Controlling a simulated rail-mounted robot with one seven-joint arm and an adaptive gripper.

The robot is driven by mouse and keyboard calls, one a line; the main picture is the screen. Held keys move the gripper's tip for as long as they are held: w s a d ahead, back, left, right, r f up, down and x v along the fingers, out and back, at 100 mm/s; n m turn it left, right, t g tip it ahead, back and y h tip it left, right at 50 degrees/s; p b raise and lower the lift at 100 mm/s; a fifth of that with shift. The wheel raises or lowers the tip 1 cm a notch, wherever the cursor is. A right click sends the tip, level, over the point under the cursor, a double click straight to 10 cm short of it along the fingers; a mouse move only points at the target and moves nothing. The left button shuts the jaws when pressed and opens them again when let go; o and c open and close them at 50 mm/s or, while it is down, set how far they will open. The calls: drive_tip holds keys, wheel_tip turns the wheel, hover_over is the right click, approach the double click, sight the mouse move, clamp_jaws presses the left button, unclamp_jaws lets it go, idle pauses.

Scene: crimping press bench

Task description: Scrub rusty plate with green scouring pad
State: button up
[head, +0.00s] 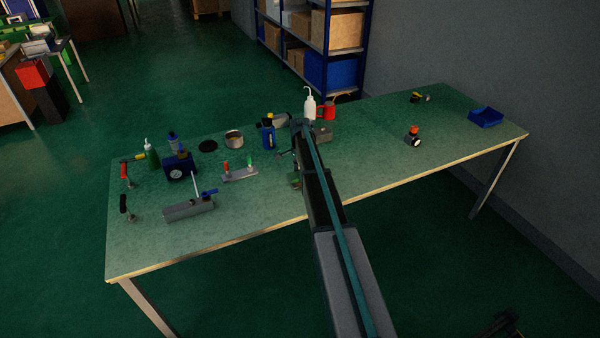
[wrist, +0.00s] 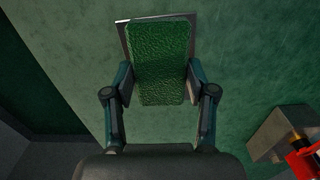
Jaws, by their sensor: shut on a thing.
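The green scouring pad (wrist: 160,60) is between the fingers of my gripper (wrist: 159,84) in the wrist view, and the gripper is shut on it. A flat plate (wrist: 122,33) shows as a thin greyish rim along the pad's left and far edges. The pad covers most of it, so I cannot see its rust or tell whether the two touch. In the head view my arm hides most of the gripper, and a small green and brown patch shows beside the arm near the table's front edge.
The green bench (head: 370,165) holds a white squeeze bottle (head: 310,107), a red item (head: 326,112) and a grey block (wrist: 281,128) near my arm. Several tools and bottles stand on the left half. A blue bin (head: 486,117) sits far right. The right middle is mostly clear.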

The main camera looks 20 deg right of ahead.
drive_tip(key=shift+f, duration=0.5)
drive_tip(key=o, duration=0.7)
drive_tip(key=shift+o, duration=0.2)
drive_tip(key=shift+r, duration=0.4)
drive_tip(key=c, duration=0.8)
drive_tip(key=shift+c, duration=0.2)
drive_tip(key=shift+d, duration=0.1)
